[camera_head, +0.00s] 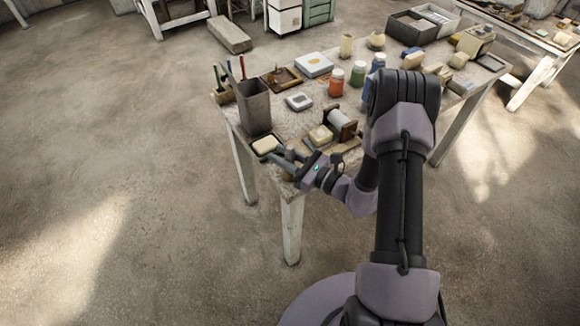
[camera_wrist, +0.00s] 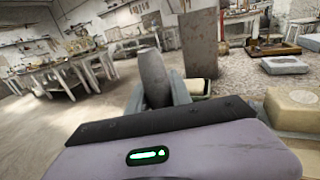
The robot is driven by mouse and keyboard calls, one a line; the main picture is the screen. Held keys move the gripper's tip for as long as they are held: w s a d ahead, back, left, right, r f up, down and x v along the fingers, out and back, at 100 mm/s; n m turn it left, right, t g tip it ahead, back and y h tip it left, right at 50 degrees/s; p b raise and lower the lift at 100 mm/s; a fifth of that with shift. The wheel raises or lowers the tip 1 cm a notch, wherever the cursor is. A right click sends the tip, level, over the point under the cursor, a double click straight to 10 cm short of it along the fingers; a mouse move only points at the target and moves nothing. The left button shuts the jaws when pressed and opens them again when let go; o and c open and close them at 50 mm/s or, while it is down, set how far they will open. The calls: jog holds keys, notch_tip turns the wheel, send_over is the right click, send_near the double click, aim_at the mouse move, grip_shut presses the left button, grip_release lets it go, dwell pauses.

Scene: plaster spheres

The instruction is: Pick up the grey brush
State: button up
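A smooth grey rounded piece, which looks like the grey brush (camera_wrist: 154,76), stands between the two fingers of my gripper (camera_wrist: 158,98) in the wrist view. Its lower part is hidden behind the gripper body. In the head view my gripper (camera_head: 283,160) is at the near corner of the table, and a small grey shape (camera_head: 289,154) shows between its fingers. The fingers are apart with the grey piece between them. I cannot tell whether they press on it or only stand around it.
A tall grey container (camera_head: 253,107) stands left of my gripper, with a cream block in a dark dish (camera_head: 265,145) close by. A cream block (camera_head: 320,135) and a spool (camera_head: 340,122) are to the right. Jars and boxes crowd the table (camera_head: 291,190) farther back.

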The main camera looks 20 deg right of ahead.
grip_shut()
jog(key=s+d+r+p, duration=0.2)
jog(key=s, duration=0.5)
jog(key=s+d+r+p, duration=0.3)
jog(key=s, duration=0.5)
jog(key=shift+d, duration=0.3)
